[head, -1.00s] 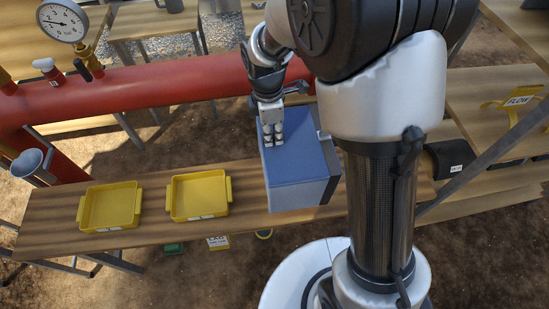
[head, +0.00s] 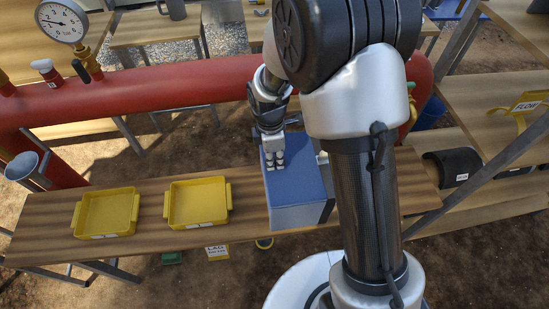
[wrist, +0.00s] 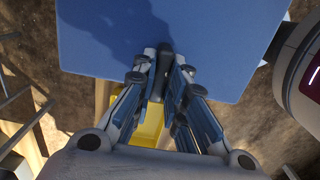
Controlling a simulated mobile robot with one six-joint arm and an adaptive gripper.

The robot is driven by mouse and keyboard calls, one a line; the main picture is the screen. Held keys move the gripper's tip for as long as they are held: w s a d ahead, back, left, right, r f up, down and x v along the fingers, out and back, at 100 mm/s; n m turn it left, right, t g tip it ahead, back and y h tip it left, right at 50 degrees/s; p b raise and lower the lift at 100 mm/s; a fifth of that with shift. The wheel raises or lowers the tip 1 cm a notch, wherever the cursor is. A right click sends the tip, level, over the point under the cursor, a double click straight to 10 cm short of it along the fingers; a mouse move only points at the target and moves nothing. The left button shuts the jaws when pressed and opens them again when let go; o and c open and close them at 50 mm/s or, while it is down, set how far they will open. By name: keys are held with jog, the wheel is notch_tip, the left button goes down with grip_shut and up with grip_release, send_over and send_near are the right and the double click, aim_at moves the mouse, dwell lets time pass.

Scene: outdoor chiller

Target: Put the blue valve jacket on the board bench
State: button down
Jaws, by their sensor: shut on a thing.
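The blue valve jacket (head: 299,192) is a box-like cover with a blue top and a grey-blue front, seen in the head view at the right part of the board bench (head: 150,248). My gripper (head: 274,163) is shut on it at its top left side. In the wrist view the jacket (wrist: 220,45) fills the top, beyond the gripper fingers (wrist: 163,62). The jacket looks upright and overlaps the bench top in the picture. I cannot tell whether its underside touches the boards. My arm hides part of the bench to its right.
Two yellow trays (head: 79,219) (head: 229,198) stand on the bench left of the jacket. A red pipe (head: 130,92) with a gauge (head: 61,22) runs behind. A wooden shelf (head: 475,115) with a black curved cover (head: 453,167) is at right.

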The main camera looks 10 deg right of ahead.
jog(key=c, duration=1.6)
grip_release()
jog(key=shift+f, duration=0.1)
notch_tip(320, 180, up, 12)
jog(key=p, duration=0.4)
jog(key=s+d+r+m+t, duration=0.1)
jog(key=s+d+r+m, duration=0.1)
jog(key=s+r+m, duration=0.3)
jog(key=s+d+r+m+t, duration=0.1)
jog(key=s+d+r+m, duration=0.15)
jog(key=r, duration=0.45)
jog(key=s+d+r+m+t, duration=0.1)
jog(key=s+r+m, duration=0.1)
jog(key=s+m, duration=0.3)
jog(key=s+d+r+m+t, duration=0.1)
jog(key=s+r+m, duration=0.1)
jog(key=s+m, duration=0.3)
jog(key=s, duration=0.4)
jog(key=shift+d+r+t+y, duration=0.15)
jog(key=shift+r+t+y, duration=0.15)
jog(key=shift+m, duration=0.25)
